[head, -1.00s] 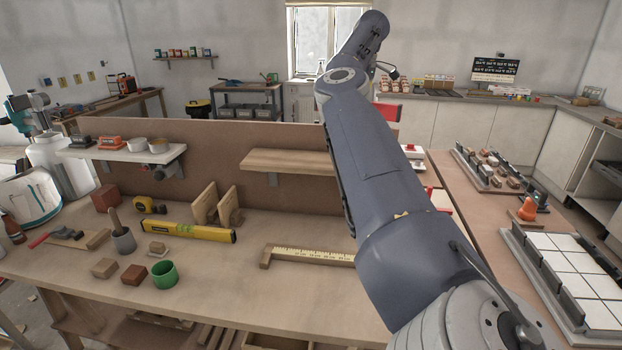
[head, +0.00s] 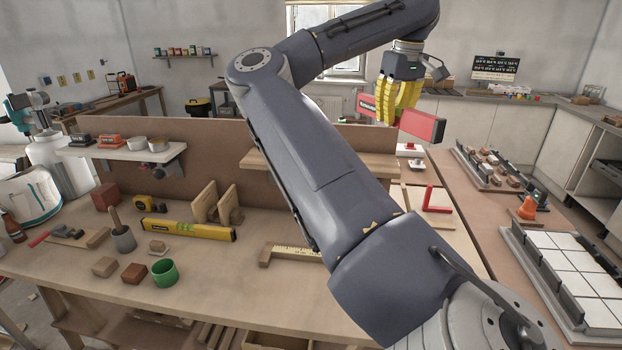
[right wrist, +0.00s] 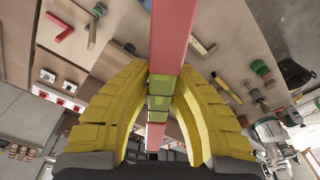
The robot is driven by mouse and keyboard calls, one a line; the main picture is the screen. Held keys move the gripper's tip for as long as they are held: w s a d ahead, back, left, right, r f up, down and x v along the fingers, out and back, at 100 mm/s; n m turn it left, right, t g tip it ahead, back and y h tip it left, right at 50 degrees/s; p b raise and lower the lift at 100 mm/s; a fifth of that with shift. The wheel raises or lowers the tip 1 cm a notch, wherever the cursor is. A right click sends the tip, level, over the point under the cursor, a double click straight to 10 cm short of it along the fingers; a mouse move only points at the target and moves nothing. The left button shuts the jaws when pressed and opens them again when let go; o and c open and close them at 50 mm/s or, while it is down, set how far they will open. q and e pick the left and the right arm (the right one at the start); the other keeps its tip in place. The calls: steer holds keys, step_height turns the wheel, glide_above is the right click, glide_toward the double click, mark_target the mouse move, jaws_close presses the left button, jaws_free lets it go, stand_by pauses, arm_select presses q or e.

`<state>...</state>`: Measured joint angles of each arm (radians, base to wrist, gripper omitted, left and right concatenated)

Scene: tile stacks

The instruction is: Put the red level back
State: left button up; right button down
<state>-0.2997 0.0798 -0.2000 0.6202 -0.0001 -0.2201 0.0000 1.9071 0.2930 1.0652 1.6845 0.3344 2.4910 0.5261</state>
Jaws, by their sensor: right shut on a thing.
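The red level (head: 422,125) is a long red bar with a dark label, held in the air at the upper right of the head view. My right gripper (head: 398,102) has yellow fingers and is shut around the level's middle. In the right wrist view the level (right wrist: 172,40) runs between the curved yellow fingers, and greenish parts show at its middle. A yellow level (head: 188,229) lies on the workbench between two upright wooden brackets and the front edge. My left gripper is not in view.
A wooden shelf (head: 254,160) is fixed to the bench's back panel, partly behind my right arm. A white shelf (head: 120,150) at left holds cups and small tools. A red square (head: 436,200) lies on the right-hand surface. A green cup (head: 165,272) stands near the bench's front.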

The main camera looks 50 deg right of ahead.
steer(key=s+a+f+m, duration=0.2)
steer(key=s+a, duration=0.1)
steer(key=a, duration=0.8)
steer(key=n, duration=0.4)
glide_above(310, 301)
step_height(310, 301, down, 27)
step_height(310, 301, down, 21)
steer(key=shift+s+f, duration=0.1)
steer(key=shift+s, duration=0.05)
steer(key=shift+f, duration=0.15)
steer(key=c, duration=1.4)
jaws_free()
steer(key=shift+o, duration=0.2)
step_height(310, 301, up, 12)
steer(key=s, duration=0.1)
steer(key=shift+s+a, duration=0.25)
